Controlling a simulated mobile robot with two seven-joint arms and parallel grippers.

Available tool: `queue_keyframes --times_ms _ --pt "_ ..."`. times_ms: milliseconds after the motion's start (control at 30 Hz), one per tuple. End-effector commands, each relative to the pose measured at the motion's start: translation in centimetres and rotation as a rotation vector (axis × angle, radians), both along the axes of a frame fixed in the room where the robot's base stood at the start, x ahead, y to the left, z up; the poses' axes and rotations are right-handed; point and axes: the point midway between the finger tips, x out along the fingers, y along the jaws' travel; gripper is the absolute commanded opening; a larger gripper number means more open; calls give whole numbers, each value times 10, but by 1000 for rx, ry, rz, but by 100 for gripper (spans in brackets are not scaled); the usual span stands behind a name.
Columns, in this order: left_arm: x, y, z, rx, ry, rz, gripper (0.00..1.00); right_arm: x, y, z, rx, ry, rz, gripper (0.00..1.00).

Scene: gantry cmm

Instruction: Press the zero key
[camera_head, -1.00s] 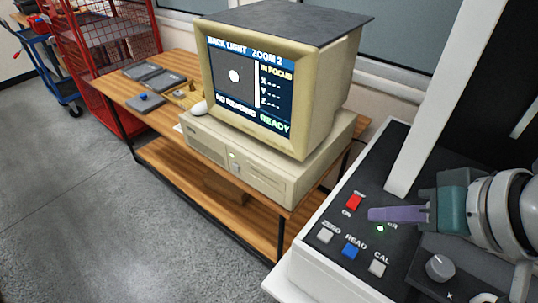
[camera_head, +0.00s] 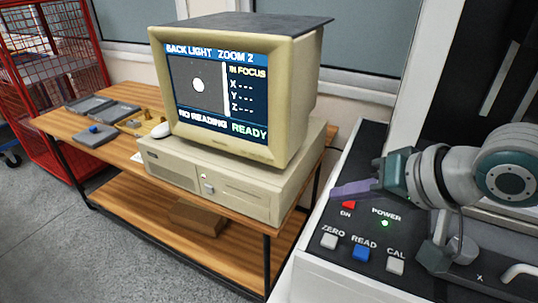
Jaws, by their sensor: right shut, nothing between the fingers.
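The green POWER lamp (camera_head: 385,223) is lit. My left gripper is not in view.
A beige monitor (camera_head: 241,144) on a computer case (camera_head: 238,184) shows READY and NO READING. They stand on a wooden table (camera_head: 66,119) left of the panel. A red wire cage (camera_head: 50,60) stands behind.

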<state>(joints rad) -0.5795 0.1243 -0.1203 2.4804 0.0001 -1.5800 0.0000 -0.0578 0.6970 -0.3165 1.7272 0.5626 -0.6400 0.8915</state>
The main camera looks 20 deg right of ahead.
Motion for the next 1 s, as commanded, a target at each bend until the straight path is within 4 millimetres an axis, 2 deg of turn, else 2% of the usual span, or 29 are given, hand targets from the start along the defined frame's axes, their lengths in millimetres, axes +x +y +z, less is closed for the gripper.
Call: queue_keyframes --times_ms 267,567,767,1000 --pt "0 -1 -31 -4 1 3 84 0 0 -28 -1 0 2 0" --pt "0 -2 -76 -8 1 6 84 -1 0 -68 -3 1 2 0" --pt "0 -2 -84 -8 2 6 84 0 0 -84 -1 1 1 0" --pt "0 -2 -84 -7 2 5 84 0 0 -86 0 1 1 0"
